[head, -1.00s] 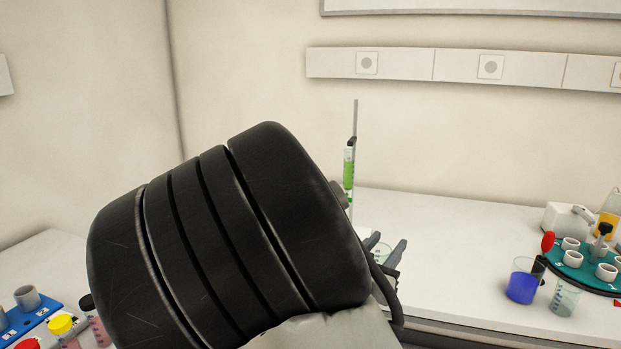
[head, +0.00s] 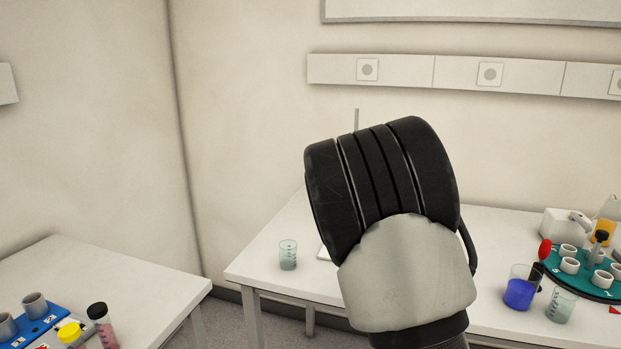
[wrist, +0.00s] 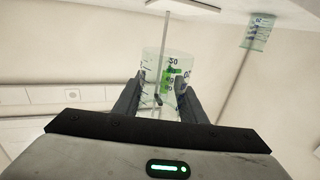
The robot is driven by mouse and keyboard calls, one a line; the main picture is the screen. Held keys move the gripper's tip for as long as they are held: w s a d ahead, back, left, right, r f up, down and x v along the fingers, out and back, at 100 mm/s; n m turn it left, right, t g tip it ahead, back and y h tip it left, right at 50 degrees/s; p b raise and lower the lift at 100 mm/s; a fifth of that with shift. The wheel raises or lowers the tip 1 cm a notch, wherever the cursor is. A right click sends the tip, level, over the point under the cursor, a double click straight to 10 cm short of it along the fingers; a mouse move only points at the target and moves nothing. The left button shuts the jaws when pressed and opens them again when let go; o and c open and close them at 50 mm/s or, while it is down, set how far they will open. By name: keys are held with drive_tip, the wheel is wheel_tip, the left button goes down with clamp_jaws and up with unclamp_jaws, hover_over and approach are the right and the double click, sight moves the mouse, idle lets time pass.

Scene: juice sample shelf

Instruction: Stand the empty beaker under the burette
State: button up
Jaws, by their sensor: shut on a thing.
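My gripper (wrist: 160,97) is shut on a clear, marked beaker (wrist: 152,68) in the wrist view, one finger on each side. Green shows through its wall, at the burette (wrist: 174,76); I cannot tell how far apart they are. The burette stand's rod (wrist: 162,45) and white base (wrist: 183,7) also show there. In the head view my arm hides the gripper, the held beaker and the burette; only the rod top (head: 357,118) and a base edge (head: 323,254) show. A second clear beaker (head: 288,256) stands left of the stand, also in the wrist view (wrist: 258,33).
Right on the bench are a blue-filled beaker (head: 520,292), another beaker (head: 562,306) and a teal round rack (head: 584,280). A separate left table (head: 110,275) holds a blue rack (head: 40,332) and capped tubes. The bench's left end (head: 250,262) has free room.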

wheel_tip(320, 180, up, 16)
drive_tip(key=p, duration=1.4)
drive_tip(key=s+f, duration=0.2)
drive_tip(key=f, duration=0.2)
drive_tip(key=s+f, duration=0.2)
drive_tip(key=f, duration=0.2)
drive_tip(key=s+f, duration=0.2)
drive_tip(key=f, duration=0.3)
drive_tip(key=shift+s+f, duration=0.3)
drive_tip(key=shift+s, duration=0.05)
drive_tip(key=shift+w, duration=0.1)
